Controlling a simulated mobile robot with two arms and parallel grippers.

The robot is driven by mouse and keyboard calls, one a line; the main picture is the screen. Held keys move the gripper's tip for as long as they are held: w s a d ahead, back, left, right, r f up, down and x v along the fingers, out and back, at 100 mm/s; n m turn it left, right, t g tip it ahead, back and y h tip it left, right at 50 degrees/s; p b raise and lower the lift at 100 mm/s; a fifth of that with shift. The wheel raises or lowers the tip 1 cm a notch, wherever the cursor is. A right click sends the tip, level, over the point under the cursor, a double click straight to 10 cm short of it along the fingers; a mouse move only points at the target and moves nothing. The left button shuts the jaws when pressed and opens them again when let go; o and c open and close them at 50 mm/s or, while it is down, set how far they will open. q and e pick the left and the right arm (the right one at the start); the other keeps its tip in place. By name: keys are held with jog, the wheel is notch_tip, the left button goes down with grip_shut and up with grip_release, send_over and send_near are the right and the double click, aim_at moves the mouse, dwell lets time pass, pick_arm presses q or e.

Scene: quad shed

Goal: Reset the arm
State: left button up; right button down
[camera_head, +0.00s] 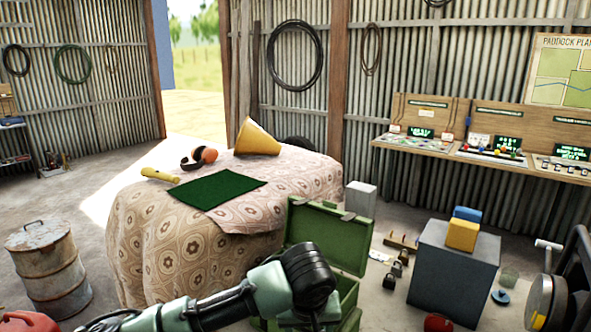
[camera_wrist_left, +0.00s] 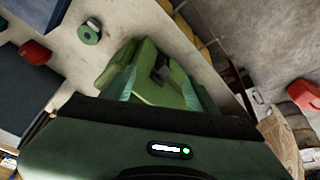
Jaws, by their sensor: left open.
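My left arm (camera_head: 225,305) comes in from the lower left of the head view and reaches over the open green toolbox (camera_head: 325,240). Its dark rounded end section hides part of the box's lower half, and the fingertips cannot be made out there. In the left wrist view my left gripper (camera_wrist_left: 163,92) is open, with its fingers apart and nothing held between them. A green box-like thing (camera_wrist_left: 150,65) lies below and beyond the fingers. My right gripper is in neither view.
A cloth-covered table (camera_head: 160,245) holds a green mat (camera_head: 217,190), yellow cone (camera_head: 258,137), earmuffs (camera_head: 199,157) and yellow torch (camera_head: 160,175). A grey block (camera_head: 452,275) bears a yellow box (camera_head: 462,235) and blue box (camera_head: 467,213). A rusty drum (camera_head: 48,270) stands left.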

pick_arm(q)
jog(key=s+d+f+m+g+h, duration=0.1)
jog(key=s+d+f+m+h, duration=0.2)
jog(key=s+f, duration=0.75)
jog(key=s+a+f+y, duration=0.2)
jog(key=s+a+f, duration=0.1)
jog(key=s+a, duration=0.85)
jog(key=s+a+f+y, duration=0.1)
jog(key=s+a+f, duration=0.2)
jog(key=s+a, duration=0.85)
jog(key=s+a+f+b+x, duration=0.1)
jog(key=s+a+x, duration=0.1)
jog(key=x, duration=1.2)
jog(key=s+a+x, duration=0.2)
jog(key=s+x, duration=0.1)
jog(key=x, duration=1)
jog(key=s+a+f+g+b, duration=0.1)
jog(key=s+a+f+g, duration=0.1)
jog(key=s+f, duration=1.4)
jog(key=shift+s+a+f, duration=0.25)
jog(key=shift+a+f, duration=0.3)
jog(key=shift+f, duration=0.4)
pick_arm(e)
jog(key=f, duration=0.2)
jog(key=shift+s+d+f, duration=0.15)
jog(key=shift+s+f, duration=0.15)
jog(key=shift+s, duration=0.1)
pick_arm(q)
jog(key=shift+c, duration=0.4)
